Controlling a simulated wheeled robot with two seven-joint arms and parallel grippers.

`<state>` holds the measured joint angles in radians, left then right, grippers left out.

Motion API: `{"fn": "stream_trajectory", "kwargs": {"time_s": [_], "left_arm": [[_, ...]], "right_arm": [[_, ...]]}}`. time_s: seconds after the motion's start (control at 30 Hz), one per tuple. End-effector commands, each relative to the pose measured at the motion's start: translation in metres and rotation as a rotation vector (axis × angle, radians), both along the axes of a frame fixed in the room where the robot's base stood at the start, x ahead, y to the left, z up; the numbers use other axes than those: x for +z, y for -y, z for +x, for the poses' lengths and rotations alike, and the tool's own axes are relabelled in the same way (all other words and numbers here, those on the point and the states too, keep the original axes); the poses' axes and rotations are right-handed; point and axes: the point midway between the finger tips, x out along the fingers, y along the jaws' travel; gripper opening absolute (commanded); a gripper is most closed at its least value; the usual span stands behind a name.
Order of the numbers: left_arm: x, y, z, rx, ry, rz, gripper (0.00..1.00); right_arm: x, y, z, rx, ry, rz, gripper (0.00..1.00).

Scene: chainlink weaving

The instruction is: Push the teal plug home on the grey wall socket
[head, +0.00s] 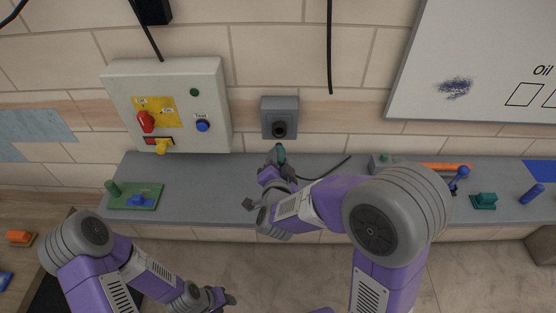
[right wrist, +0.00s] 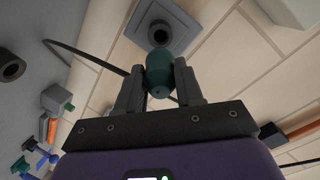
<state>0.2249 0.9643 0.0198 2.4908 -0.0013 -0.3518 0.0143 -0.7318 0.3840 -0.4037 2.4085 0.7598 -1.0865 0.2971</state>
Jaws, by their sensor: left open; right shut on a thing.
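The grey wall socket (head: 279,107) is a square block on the tiled wall with a round dark opening. It also shows at the top of the right wrist view (right wrist: 178,18). My right gripper (head: 276,163) is shut on the teal plug (head: 280,151), just below and in front of the socket. In the right wrist view the plug (right wrist: 159,70) sits between both fingers and points towards the socket opening. In the head view a gap shows between plug and socket. My left gripper (head: 226,299) is open and empty, low in the picture, away from the wall.
A grey shelf (head: 235,180) runs under the socket. A switch box (head: 180,80) hangs left of the socket, and a whiteboard (head: 480,70) to the right. A green board (head: 135,196) lies at the shelf's left. A black cable (head: 328,172) lies right of my right gripper.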

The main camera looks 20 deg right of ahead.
Motion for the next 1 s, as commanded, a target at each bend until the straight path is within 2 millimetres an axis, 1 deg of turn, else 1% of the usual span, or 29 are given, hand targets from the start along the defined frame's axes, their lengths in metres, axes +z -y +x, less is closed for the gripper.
{"fn": "stream_trajectory", "kwargs": {"time_s": [0.07,0.17,0.67,1.0], "left_arm": [[-0.003,0.000,0.000,0.000,0.000,0.000,0.43],[-0.005,0.000,0.000,0.000,0.000,0.000,0.43],[-0.022,0.000,0.000,0.000,0.000,0.000,0.43],[-0.021,0.000,0.000,0.000,0.000,0.000,0.43]], "right_arm": [[-0.001,0.001,0.000,-0.001,0.001,0.002,0.00],[-0.002,0.003,0.007,-0.002,0.002,0.002,0.00],[-0.013,0.016,0.054,-0.001,0.001,0.002,0.00],[-0.012,0.016,0.054,0.001,0.001,0.002,0.00]]}}
